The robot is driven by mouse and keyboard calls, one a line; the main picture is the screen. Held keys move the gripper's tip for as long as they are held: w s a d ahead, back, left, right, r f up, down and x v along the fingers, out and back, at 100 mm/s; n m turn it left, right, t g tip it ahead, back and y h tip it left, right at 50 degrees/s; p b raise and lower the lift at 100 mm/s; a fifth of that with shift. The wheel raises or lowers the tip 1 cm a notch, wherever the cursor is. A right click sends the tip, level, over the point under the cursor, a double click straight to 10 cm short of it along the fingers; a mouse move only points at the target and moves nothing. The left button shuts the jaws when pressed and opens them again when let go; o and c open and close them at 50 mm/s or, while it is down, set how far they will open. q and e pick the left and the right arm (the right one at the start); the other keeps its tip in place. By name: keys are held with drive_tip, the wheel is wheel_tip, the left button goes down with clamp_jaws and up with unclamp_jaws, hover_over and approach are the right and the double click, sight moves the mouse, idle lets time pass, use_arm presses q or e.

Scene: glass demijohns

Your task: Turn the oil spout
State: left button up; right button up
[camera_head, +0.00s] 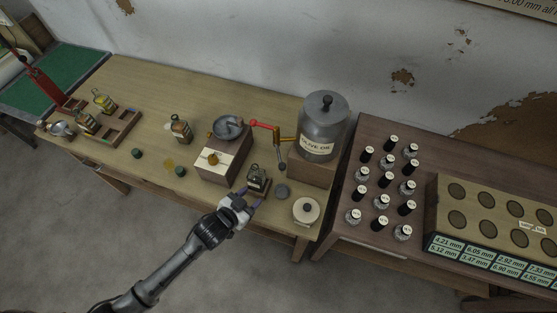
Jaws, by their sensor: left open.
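A grey metal container labelled olive oil (322,128) stands on a wooden block (312,171) at the right end of the table. Its brass spout (284,139) sticks out to the left, with a dark part hanging below it. A small glass bottle (258,180) stands on the table below and left of the spout. My left gripper (250,197) is open, with its fingers close in front of this bottle. I cannot tell whether they touch it. It is clear of the spout. My right gripper is not in view.
A grinder box (222,162) with a metal bowl (229,127) and a red crank handle (262,124) stands left of the spout. A dark round cap (282,191) and a round pale jar (306,210) are right of the gripper.

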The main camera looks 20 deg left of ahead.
sight(280, 168)
use_arm(q)
wheel_tip(280, 168, up, 6)
drive_tip(key=d+t+h, duration=0.2)
drive_tip(key=t+h, duration=0.1)
drive_tip(key=t, duration=0.1)
drive_tip(key=x, duration=1.4)
drive_tip(key=shift+w, duration=0.3)
clamp_jaws()
